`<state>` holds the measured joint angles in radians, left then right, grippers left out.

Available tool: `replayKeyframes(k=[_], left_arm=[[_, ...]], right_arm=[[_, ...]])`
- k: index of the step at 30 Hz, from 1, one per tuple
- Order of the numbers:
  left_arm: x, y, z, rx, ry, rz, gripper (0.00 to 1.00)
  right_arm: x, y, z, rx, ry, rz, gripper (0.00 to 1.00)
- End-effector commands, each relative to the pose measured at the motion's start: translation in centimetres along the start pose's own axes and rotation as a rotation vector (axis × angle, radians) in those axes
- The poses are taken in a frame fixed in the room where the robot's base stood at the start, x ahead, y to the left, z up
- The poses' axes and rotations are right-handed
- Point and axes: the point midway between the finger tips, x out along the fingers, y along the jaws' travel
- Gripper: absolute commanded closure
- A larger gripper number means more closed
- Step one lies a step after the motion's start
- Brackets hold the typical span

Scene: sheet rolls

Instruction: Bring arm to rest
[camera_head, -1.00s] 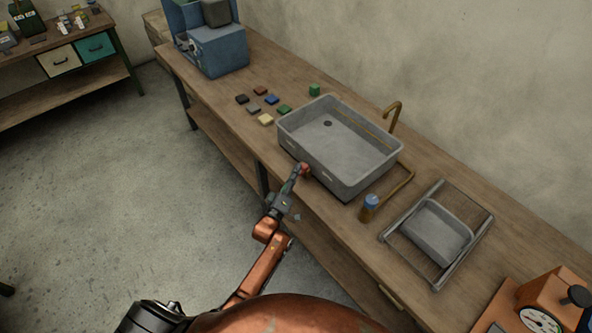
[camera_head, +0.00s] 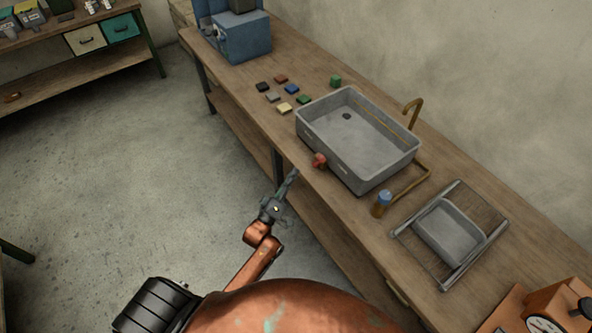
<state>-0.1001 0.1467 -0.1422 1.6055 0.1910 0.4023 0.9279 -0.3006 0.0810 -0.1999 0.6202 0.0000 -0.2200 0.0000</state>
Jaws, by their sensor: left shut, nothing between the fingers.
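My left arm comes in from the bottom of the head view. My left gripper (camera_head: 292,174) is shut and empty, pointing up and right, over the floor just off the bench's front edge. A small red thing (camera_head: 319,160) is at the front wall of the grey sink basin (camera_head: 362,171), near the bench edge. The gripper is apart from it, to its lower left. My right gripper is not in view.
The wooden bench (camera_head: 345,215) runs diagonally. Several small coloured blocks (camera_head: 284,108) lie left of the basin, near a blue machine (camera_head: 246,40). A blue-capped bottle (camera_head: 382,204) and a wire rack (camera_head: 460,275) with a grey tub stand right. Open floor (camera_head: 150,190) is at left.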

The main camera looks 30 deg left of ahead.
Motion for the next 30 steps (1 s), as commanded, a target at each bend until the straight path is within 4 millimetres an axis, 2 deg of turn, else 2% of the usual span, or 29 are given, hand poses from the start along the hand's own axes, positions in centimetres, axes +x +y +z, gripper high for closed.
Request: replayKeyframes(k=[14,17,20,23,24,26,30], left_arm=[[0.0,0.0,0.0,0.001,0.0,-0.001,1.0],[-0.5,-1.1,0.7,0.017,-0.015,-0.025,1.0],[-2.0,-4.3,2.6,0.065,-0.063,-0.096,1.0],[-5.1,-9.1,5.6,0.144,-0.146,-0.203,1.0],[-6.7,-11.2,7.0,0.181,-0.188,-0.25,1.0],[-9.3,-14.3,8.9,0.234,-0.252,-0.318,1.0],[-16.3,-20.6,13.1,0.351,-0.415,-0.46,1.0]], right_arm=[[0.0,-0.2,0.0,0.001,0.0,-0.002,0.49],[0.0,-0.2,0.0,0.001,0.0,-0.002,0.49],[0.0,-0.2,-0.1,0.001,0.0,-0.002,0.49],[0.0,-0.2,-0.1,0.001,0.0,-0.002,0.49],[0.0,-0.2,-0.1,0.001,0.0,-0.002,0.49],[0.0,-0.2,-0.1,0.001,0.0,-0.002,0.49],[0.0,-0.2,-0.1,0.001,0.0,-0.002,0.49]])
